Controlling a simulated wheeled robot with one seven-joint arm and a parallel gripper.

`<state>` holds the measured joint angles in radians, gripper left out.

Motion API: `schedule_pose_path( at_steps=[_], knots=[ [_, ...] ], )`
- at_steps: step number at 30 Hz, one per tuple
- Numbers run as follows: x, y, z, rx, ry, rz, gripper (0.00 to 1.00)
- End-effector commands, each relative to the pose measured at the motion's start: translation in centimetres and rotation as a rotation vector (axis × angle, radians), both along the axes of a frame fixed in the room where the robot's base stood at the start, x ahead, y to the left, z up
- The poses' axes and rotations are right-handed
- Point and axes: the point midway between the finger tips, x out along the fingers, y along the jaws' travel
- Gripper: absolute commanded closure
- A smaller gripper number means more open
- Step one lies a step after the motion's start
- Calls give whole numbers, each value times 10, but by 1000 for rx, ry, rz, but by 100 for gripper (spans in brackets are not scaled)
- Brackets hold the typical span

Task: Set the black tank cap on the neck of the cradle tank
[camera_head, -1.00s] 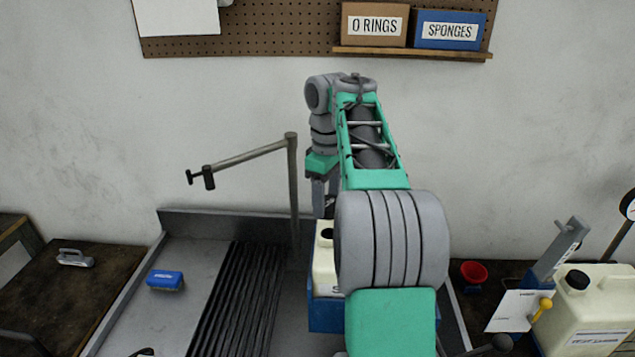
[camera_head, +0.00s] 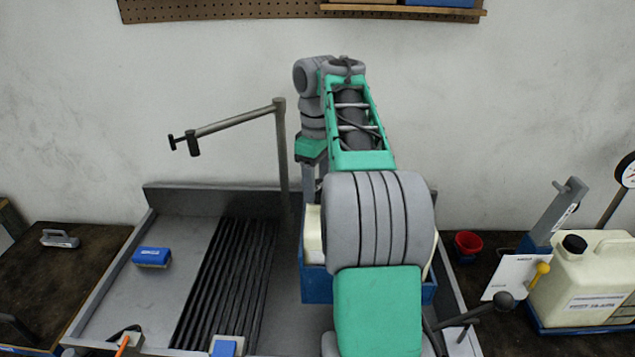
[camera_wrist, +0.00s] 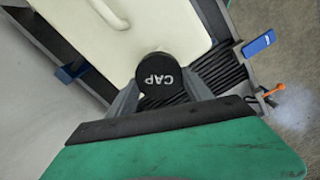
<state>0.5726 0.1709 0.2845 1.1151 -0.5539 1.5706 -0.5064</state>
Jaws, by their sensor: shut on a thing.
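The black tank cap (camera_wrist: 158,75), marked CAP, is between the two fingers of my gripper (camera_wrist: 160,88), which is shut on it. The cap's top faces the wrist camera. The cream cradle tank (camera_wrist: 115,35) lies behind the cap in the wrist view. In the head view the tank (camera_head: 312,235) sits in a blue cradle (camera_head: 317,288), mostly behind my arm. My gripper (camera_head: 310,188) is over the tank's far left part there. The neck is hidden, so I cannot tell whether the cap touches it.
A post with a side arm (camera_head: 282,150) stands left of my gripper. A black ribbed mat (camera_head: 225,285) and a blue sponge (camera_head: 152,257) lie left in the grey tray. At right are a red cup (camera_head: 467,247) and another cream tank with a black cap (camera_head: 585,285).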

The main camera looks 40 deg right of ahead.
Motion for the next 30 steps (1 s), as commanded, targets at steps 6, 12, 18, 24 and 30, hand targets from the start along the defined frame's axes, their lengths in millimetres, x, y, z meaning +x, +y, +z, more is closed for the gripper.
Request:
schedule_pose_path(
  at_steps=[6, 12, 18, 24, 30],
  knots=[
    [0, 0, 1, 0, 0, 1, 80],
    [0, 0, -2, 0, 0, 1, 80],
    [-1, 0, -5, 0, 0, 1, 80],
    [-1, 0, -8, 0, 0, 1, 80],
    [-1, 0, -7, 0, 0, 1, 30]
  ],
)
